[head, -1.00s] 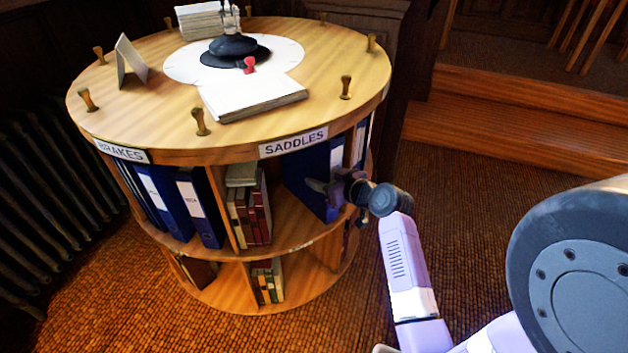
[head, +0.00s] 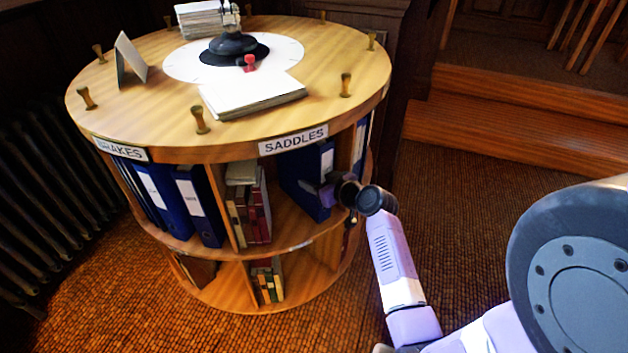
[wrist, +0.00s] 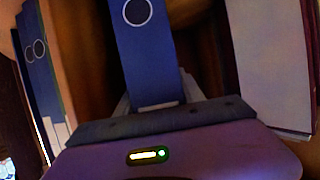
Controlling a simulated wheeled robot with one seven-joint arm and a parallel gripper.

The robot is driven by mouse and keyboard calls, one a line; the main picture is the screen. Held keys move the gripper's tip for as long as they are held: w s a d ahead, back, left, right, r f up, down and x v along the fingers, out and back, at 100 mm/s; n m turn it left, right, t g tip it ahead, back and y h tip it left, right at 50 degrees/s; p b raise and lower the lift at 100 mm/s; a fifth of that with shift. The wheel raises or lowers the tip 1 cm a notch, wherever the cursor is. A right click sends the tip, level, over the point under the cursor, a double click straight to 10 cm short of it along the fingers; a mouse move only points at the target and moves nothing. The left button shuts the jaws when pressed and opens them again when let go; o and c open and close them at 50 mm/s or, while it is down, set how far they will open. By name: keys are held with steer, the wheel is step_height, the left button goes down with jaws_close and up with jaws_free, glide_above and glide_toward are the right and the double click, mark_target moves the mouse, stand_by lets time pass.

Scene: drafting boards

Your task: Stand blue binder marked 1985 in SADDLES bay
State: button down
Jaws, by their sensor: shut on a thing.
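A blue binder (head: 304,184) stands upright inside the bay under the SADDLES label (head: 293,140), on the upper shelf of the round wooden bookcase. My gripper (head: 327,193) is at the bay's open front, shut on this binder. In the wrist view the binder's blue spine (wrist: 144,50) with its ring hole rises between my gripper's fingers (wrist: 160,102). I cannot read a year on the binder. The far part of the bay is dark.
Books (head: 248,205) stand at the left of the bay. Blue binders (head: 180,205) fill the BRAKES (head: 119,149) bay. In the wrist view another blue binder (wrist: 38,75) is at left and pale volumes (wrist: 268,60) are at right, behind partitions. Papers lie on top.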

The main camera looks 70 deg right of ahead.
steer(key=c, duration=0.7)
jaws_free()
steer(key=shift+r, duration=0.15)
steer(key=v, duration=1.2)
steer(key=s+a+f+n+y, duration=0.1)
steer(key=a+f, duration=0.1)
steer(key=a, duration=0.7)
steer(key=s+a+f, duration=0.1)
steer(key=a+f, duration=0.2)
steer(key=a, duration=0.7)
steer(key=s+a+r+n+t+y, duration=0.1)
steer(key=s+a+r, duration=0.2)
steer(key=a, duration=0.3)
steer(key=s+a+r+n+t+y, duration=0.1)
steer(key=s+a+r+n+y, duration=0.1)
steer(key=s+a+r, duration=0.2)
steer(key=s+a+r+n+y, duration=0.1)
steer(key=s+a+r, duration=0.3)
steer(key=a, duration=0.4)
steer(key=shift+a+r+n+t+y+p, duration=0.2)
steer(key=shift+r+n+t+y+p, duration=0.15)
steer(key=shift+r+y, duration=0.3)
